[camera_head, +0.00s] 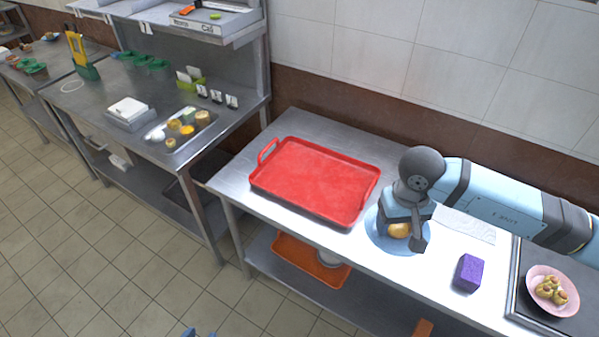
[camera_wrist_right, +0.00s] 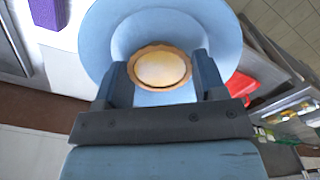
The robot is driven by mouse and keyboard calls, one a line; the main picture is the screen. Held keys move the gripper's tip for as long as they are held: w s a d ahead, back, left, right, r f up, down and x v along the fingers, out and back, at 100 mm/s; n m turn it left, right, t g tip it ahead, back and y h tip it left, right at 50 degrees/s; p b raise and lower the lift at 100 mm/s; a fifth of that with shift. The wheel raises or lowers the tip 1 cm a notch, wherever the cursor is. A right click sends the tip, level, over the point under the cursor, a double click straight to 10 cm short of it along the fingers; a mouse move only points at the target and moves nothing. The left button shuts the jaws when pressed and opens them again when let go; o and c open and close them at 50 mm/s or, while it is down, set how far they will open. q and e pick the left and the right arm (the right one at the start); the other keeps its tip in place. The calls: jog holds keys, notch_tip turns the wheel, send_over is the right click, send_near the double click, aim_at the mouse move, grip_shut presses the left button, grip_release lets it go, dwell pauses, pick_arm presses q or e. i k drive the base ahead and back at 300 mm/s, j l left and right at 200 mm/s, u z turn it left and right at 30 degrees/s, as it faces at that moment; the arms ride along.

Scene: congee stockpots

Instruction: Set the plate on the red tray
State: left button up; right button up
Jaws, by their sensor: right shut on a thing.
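The light blue round plate (camera_head: 376,240) is on the steel table, just right of the red tray (camera_head: 293,172). The tray is empty and has a raised rim. A round golden tart (camera_head: 398,230) is over the middle of the plate. My right gripper (camera_head: 402,226) points down over the plate. In the right wrist view, its fingers (camera_wrist_right: 160,72) flank the tart (camera_wrist_right: 161,68) closely on both sides, with the plate (camera_wrist_right: 105,40) behind them. I cannot tell whether the tart rests on the plate or is slightly raised.
A purple block (camera_head: 468,273) lies right of the plate. A pink plate of buns (camera_head: 552,290) sits on a dark-edged surface at the far right. An orange tray (camera_head: 312,262) is on the shelf below. A side counter (camera_head: 95,100) with food containers stands left.

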aim_at(316, 178)
jog(key=i+j, duration=0.3)
jog(key=i, duration=0.15)
jog(key=i+j, duration=0.3)
jog(key=i, duration=0.4)
